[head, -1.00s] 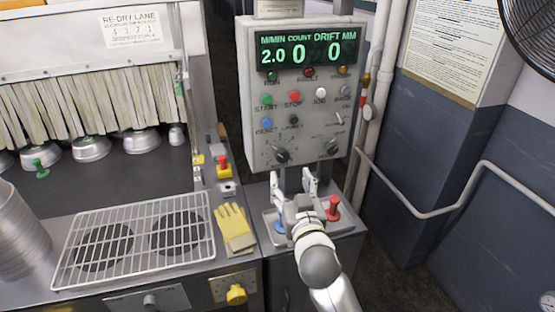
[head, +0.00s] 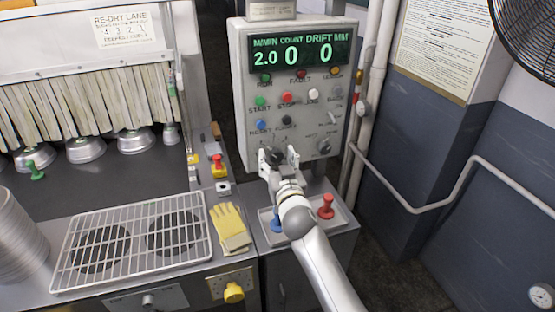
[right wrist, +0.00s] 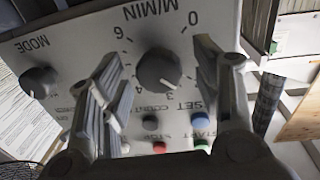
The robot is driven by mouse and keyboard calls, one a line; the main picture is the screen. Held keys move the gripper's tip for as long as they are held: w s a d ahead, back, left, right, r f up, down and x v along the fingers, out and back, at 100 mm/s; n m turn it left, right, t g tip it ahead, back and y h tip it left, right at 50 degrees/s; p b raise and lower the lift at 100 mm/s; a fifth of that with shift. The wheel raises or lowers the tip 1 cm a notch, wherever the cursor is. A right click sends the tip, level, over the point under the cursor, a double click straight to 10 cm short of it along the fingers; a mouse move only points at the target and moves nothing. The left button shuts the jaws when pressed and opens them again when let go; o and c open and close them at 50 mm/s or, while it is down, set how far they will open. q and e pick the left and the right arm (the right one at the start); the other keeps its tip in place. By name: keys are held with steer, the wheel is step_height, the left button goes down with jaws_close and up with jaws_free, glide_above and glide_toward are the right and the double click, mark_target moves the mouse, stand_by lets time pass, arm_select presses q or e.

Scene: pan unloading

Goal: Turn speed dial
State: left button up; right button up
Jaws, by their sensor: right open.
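The speed dial (head: 275,156) is a dark round knob low on the left of the grey control box (head: 240,95). The right wrist view shows the dial (right wrist: 158,70) under the M/MIN lettering, with a pale pointer mark and a number scale around it. My right gripper (head: 280,159) is open at the dial, one finger on each side of it. In the right wrist view my gripper (right wrist: 171,72) shows gaps between both fingers and the knob; how deep the fingertips reach is hard to tell. The display (head: 304,52) reads 2.0, 0 and 0. My left gripper is out of view.
The mode dial (head: 324,147) sits to the right of the speed dial. Coloured buttons are above, including a red stop button (head: 287,97). Below stands a tray with a blue peg (head: 277,224) and a red peg (head: 326,207). Yellow gloves (head: 230,228) and a wire rack (head: 135,240) lie left.

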steer(key=c, duration=1)
steer(key=shift+c, duration=0.2)
steer(key=shift+f+n, duration=0.1)
steer(key=shift+n, duration=0.3)
steer(key=shift+f+n+b, duration=0.1)
steer(key=shift+n+b, duration=0.6)
steer(key=shift+n, duration=0.3)
steer(key=n, duration=0.2)
steer(key=shift+n+t+b, duration=0.3)
steer(key=shift+n+b, duration=0.1)
steer(key=n, duration=0.4)
steer(key=shift+d+y+b, duration=0.1)
steer(key=shift+y+b, duration=0.2)
steer(key=shift+y, duration=0.1)
steer(key=shift+n, duration=1.9)
steer(key=shift+y, duration=0.3)
